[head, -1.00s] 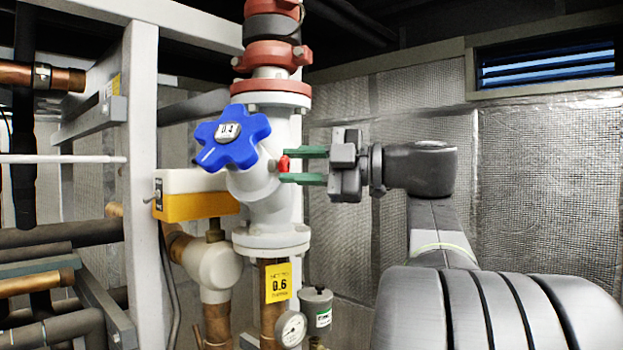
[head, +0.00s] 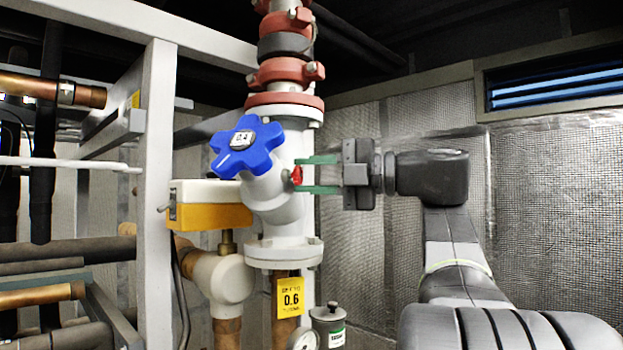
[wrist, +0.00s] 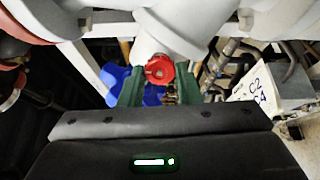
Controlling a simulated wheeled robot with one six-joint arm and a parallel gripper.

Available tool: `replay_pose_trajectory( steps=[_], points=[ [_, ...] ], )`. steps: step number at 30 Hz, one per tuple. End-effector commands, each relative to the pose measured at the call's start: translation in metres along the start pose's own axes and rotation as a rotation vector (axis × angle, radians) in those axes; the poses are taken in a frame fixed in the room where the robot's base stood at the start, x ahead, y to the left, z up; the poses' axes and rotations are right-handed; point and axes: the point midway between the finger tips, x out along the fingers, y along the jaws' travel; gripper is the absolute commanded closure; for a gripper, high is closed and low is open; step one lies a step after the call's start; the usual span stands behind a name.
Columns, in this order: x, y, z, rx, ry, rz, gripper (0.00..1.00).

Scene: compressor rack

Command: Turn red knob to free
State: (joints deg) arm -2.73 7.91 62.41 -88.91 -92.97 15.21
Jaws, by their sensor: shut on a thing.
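The small red knob (head: 297,176) sits on the right side of the white valve body (head: 277,205). My gripper (head: 315,175) comes in from the right with its two green fingers level, one above and one below the knob. In the wrist view the red knob (wrist: 160,70) lies between the green fingertips (wrist: 160,85), and the gripper is shut on it. The knob's marking is too small to read. A large blue star-shaped handwheel (head: 243,146) is on the valve's upper left; part of it shows blue behind the fingers in the wrist view.
A white and yellow box (head: 210,204) is left of the valve. A grey-white frame post (head: 156,170) and several pipes stand further left. Open room lies right of the valve before the mesh wall.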

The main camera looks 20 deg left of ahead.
Motion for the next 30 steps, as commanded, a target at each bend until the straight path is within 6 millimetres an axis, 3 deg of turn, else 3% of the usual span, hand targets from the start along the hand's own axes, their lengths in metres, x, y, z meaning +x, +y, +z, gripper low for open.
replay_pose_trajectory(
  steps=[10,11,13,14,23,30],
  points=[
    [0.0,-0.001,0.0,0.001,0.001,-0.002,0.93],
    [0.0,-0.001,0.0,0.001,0.001,-0.002,0.64],
    [0.0,-0.001,0.0,0.001,0.001,-0.002,0.5],
    [0.0,-0.001,0.0,0.001,0.001,-0.002,0.48],
    [-0.001,-0.001,0.0,0.0,0.0,-0.001,0.48],
    [-0.025,-0.002,0.001,-0.001,-0.004,-0.001,0.48]
  ],
)
